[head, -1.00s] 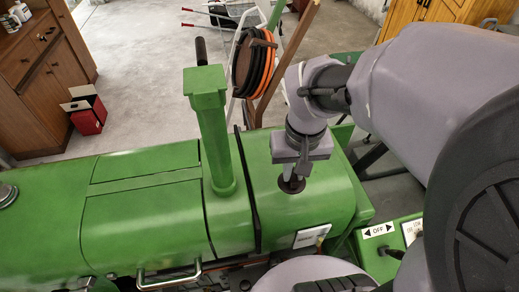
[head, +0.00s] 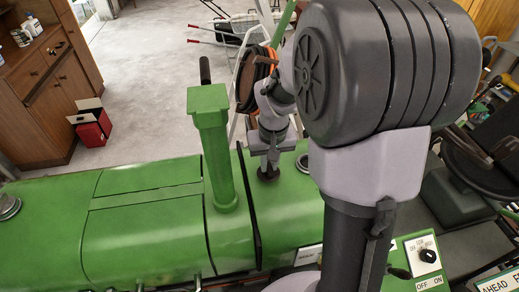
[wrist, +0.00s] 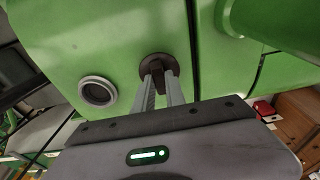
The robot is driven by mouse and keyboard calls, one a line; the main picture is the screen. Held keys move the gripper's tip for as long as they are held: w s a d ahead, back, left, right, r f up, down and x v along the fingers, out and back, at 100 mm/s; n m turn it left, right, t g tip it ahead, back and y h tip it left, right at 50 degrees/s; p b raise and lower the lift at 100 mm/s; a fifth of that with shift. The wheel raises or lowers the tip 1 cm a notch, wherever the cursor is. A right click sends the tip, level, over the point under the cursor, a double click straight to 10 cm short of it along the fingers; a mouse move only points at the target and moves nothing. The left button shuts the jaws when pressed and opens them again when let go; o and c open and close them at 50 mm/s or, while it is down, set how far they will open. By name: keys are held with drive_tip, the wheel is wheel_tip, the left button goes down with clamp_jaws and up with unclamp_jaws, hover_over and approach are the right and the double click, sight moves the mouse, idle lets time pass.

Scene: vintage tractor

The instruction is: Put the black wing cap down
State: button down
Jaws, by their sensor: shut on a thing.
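The black wing cap (head: 268,177) is a small dark round disc with a raised wing. It is at or just above the green hood (head: 285,215); I cannot tell if it touches. My gripper (head: 268,164) points down and is shut on the wing. In the wrist view the cap (wrist: 154,60) shows at the tips of my gripper (wrist: 160,78), close over the green metal. A round filler opening (wrist: 97,90) with a light rim lies uncovered beside it; in the head view the opening (head: 302,161) is to the right of the cap, partly behind my arm.
A tall green stack (head: 214,150) rises from the hood just left of my gripper. A coiled orange and black hose (head: 250,85) hangs behind. Bare green hood lies around the cap. A red box (head: 92,125) stands on the floor far left.

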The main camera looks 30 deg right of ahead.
sight(270, 172)
drive_tip(key=shift+f+b, duration=0.25)
drive_tip(key=shift+b, duration=0.05)
drive_tip(key=c, duration=1.4)
unclamp_jaws()
drive_tip(key=r, duration=0.4)
drive_tip(key=s+r+p, duration=0.1)
drive_tip(key=r, duration=0.7)
drive_tip(key=shift+s+a+r, duration=0.25)
drive_tip(key=shift+s, duration=0.1)
drive_tip(key=shift+f, duration=0.1)
